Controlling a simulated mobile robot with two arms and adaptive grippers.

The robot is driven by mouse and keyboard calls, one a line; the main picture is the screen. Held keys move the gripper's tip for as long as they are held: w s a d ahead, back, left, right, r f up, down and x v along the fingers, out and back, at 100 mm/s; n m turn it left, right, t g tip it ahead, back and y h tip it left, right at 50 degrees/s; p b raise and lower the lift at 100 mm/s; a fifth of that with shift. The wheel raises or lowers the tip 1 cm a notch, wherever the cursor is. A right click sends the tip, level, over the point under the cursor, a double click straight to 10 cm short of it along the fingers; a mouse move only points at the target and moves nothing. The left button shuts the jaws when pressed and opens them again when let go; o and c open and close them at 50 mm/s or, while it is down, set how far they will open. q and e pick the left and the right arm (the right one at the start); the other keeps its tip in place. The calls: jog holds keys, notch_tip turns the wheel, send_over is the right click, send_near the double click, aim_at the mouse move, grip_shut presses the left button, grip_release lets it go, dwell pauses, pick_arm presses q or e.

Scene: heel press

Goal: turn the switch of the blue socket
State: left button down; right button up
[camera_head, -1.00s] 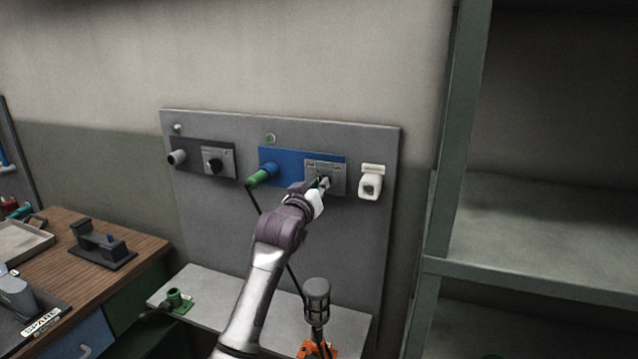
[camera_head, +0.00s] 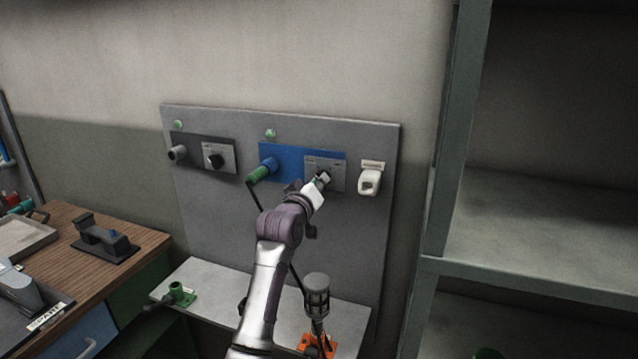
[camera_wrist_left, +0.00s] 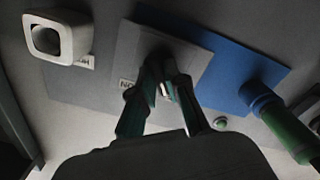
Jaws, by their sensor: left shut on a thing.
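The blue socket panel (camera_head: 285,162) is on the grey wall board, with a green plug (camera_head: 258,174) in its socket on the left. Its grey switch plate (camera_head: 338,172) is on the right. My left gripper (camera_head: 322,179) is at this plate, its fingers shut on the switch knob. In the left wrist view the two fingers (camera_wrist_left: 158,84) close together in front of the switch plate (camera_wrist_left: 200,62), and they mostly hide the knob. The blue panel (camera_wrist_left: 232,75) and the green plug (camera_wrist_left: 290,134) show to the right there. My right gripper is not in view.
A white holder (camera_head: 369,180) is on the board just right of the plate. A black socket panel (camera_head: 190,146) with its own knob is at the left. Below, a shelf (camera_head: 225,300) carries a green fitting (camera_head: 178,296) and a grey lamp-like device (camera_head: 317,296).

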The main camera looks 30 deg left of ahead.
pick_arm(q)
jog(key=c, duration=1.2)
grip_release()
jog(key=v, duration=1.2)
jog(key=shift+f, duration=0.1)
